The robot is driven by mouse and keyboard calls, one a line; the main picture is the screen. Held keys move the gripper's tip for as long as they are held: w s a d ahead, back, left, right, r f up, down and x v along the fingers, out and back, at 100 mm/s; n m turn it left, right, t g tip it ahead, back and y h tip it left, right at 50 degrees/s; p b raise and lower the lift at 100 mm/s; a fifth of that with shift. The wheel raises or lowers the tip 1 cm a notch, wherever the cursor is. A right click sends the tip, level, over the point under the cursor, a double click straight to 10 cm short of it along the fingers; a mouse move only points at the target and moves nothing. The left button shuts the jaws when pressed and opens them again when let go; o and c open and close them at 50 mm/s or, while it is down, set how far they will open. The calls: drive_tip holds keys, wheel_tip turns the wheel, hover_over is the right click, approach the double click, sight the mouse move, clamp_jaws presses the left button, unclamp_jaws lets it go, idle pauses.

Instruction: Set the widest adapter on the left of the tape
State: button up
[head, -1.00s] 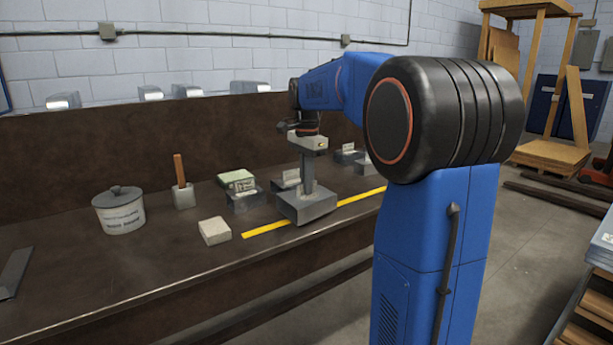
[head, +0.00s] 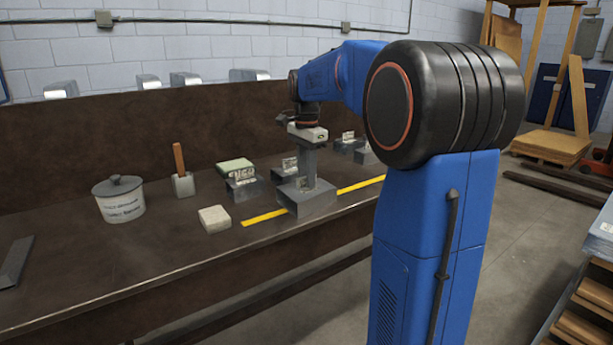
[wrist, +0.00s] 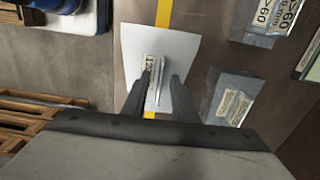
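A wide grey adapter (head: 318,203) with flared sides and an upright labelled tab sits on the bench across the yellow tape (head: 265,217). In the wrist view the adapter (wrist: 131,45) covers the middle of the tape, which shows beyond it and at its near edge. My gripper (head: 309,178) is straight above it, fingers pointing down. In the wrist view its fingers (wrist: 158,78) stand either side of the tab, with slim gaps showing. Smaller labelled adapters stand behind the tape: one by the green block (head: 243,190), one behind my gripper (head: 283,177), others farther right (head: 349,147).
A lidded pot (head: 119,205), a wooden-handled tool in a small block (head: 183,186), a green-topped block (head: 235,166) and a pale block (head: 214,219) stand left of my gripper. A metal bar (head: 14,262) lies far left.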

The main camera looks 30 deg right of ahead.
wheel_tip(320, 180, up, 17)
drive_tip(key=shift+r, duration=0.2)
idle(0.6)
drive_tip(key=s+a+f+n+t, duration=0.2)
drive_tip(key=s+a+f+n, duration=0.8)
drive_tip(key=s, duration=0.5)
drive_tip(key=s+a+f+n+t, duration=0.1)
drive_tip(key=s+a+f+n, duration=0.2)
drive_tip(key=s+f, duration=0.4)
drive_tip(key=s+a+f+n+t, duration=0.1)
drive_tip(key=s+f+n, duration=0.3)
drive_tip(key=s+f, duration=0.4)
wheel_tip(320, 180, down, 5)
drive_tip(key=shift+a+f+n+t, duration=0.1)
drive_tip(key=shift+a+n+t, duration=0.25)
drive_tip(key=shift+a, duration=0.55)
